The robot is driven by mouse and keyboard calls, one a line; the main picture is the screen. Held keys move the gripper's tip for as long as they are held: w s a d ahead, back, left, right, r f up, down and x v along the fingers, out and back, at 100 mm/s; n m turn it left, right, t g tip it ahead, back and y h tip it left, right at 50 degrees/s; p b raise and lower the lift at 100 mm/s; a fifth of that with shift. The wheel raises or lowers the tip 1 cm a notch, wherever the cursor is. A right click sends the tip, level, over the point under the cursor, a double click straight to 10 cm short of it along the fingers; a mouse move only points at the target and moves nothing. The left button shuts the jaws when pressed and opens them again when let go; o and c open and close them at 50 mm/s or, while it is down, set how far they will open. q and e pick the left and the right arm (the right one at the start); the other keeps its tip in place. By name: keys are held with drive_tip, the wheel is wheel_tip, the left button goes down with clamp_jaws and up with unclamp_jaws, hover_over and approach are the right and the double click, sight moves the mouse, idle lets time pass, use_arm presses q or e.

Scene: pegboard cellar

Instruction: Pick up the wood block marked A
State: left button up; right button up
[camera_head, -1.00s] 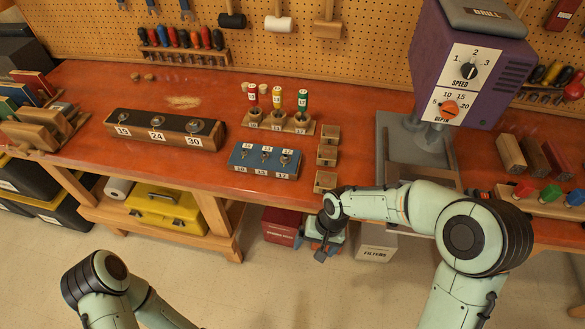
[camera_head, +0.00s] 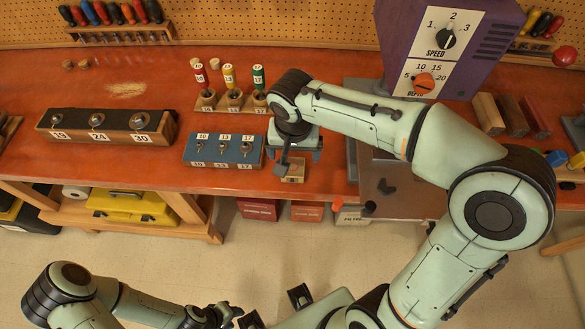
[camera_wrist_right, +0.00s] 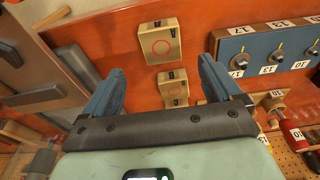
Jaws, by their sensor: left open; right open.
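Small wood blocks stand in a row on the red bench. In the right wrist view one block (camera_wrist_right: 162,42) with a red ring and dark mark lies ahead of the fingers, and a second block (camera_wrist_right: 174,88) shows between them. I cannot read a letter on either. In the head view one block (camera_head: 292,170) shows at the bench's front edge; my right arm hides the others. My right gripper (camera_head: 300,155) is open and empty above the blocks, and its fingers show in the wrist view (camera_wrist_right: 160,85). My left gripper (camera_head: 274,307) is open and empty, low over the floor.
A long dark-topped block with knobs (camera_head: 107,126) is further left. The purple drill press (camera_head: 490,40) stands to the right.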

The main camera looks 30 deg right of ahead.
sight(293, 167)
drive_tip(key=shift+w+d+f, duration=0.1)
drive_tip(key=shift+w+f, duration=0.05)
drive_tip(key=shift+f, duration=0.75)
drive_tip(key=shift+w+f, duration=0.15)
drive_tip(key=shift+f, duration=1.2)
drive_tip(key=shift+w+f, duration=0.1)
drive_tip(key=shift+f, duration=1.2)
drive_tip(key=c, duration=1.2)
